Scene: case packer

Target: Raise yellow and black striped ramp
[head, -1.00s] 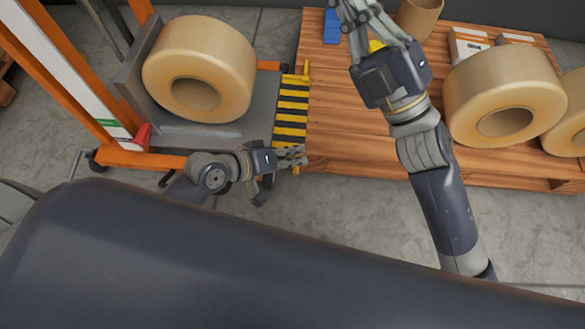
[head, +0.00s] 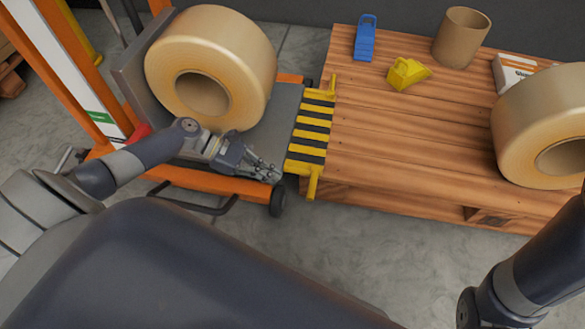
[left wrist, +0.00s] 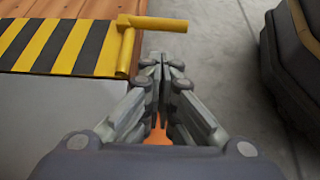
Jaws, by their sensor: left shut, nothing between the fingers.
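The yellow and black striped ramp (head: 311,132) lies between the orange lift's grey platform and the wooden pallet, its far edge against the planks. It has yellow bar ends at its front and back corners. In the left wrist view the ramp (left wrist: 62,45) is at the upper left, with its yellow bar end (left wrist: 152,23) just ahead of the fingers. My left gripper (head: 277,176) is shut and empty, a little left of the ramp's front corner; its fingertips show in the left wrist view (left wrist: 164,62), apart from the bar. My right gripper is out of frame.
A large tape roll (head: 252,60) stands on the lift platform. The pallet (head: 400,150) holds another roll (head: 510,125), a cardboard tube (head: 462,38), a yellow object (head: 407,73) and a blue object (head: 365,38). Grey floor lies in front.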

